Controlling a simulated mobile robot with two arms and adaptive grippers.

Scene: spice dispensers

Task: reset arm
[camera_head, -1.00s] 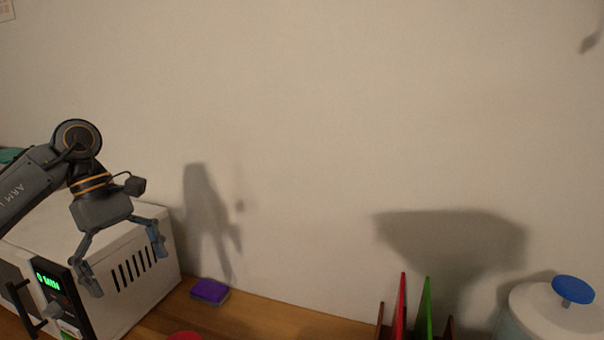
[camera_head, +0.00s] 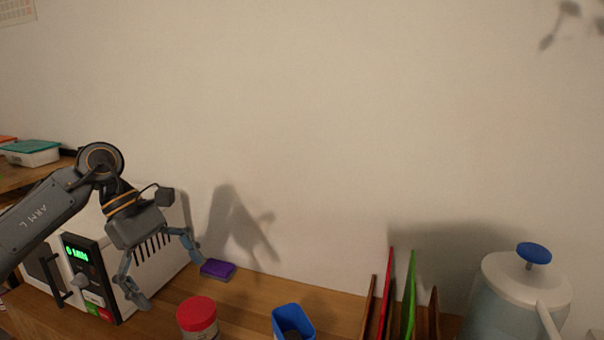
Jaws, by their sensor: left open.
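My left arm comes in from the left, and my left gripper (camera_head: 170,276) hangs in front of the white microwave (camera_head: 172,208). Its two fingers are spread wide and nothing is between them. The fingertips point down and to the right, above the wooden counter (camera_head: 255,290). My right gripper is not in this view.
A purple sponge (camera_head: 217,269) lies near the wall. A red-lidded jar (camera_head: 197,315) and a blue container (camera_head: 292,322) stand at the front. Red (camera_head: 386,300) and green (camera_head: 409,300) boards stand in a rack, left of a kettle-like vessel (camera_head: 515,300) with a blue knob.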

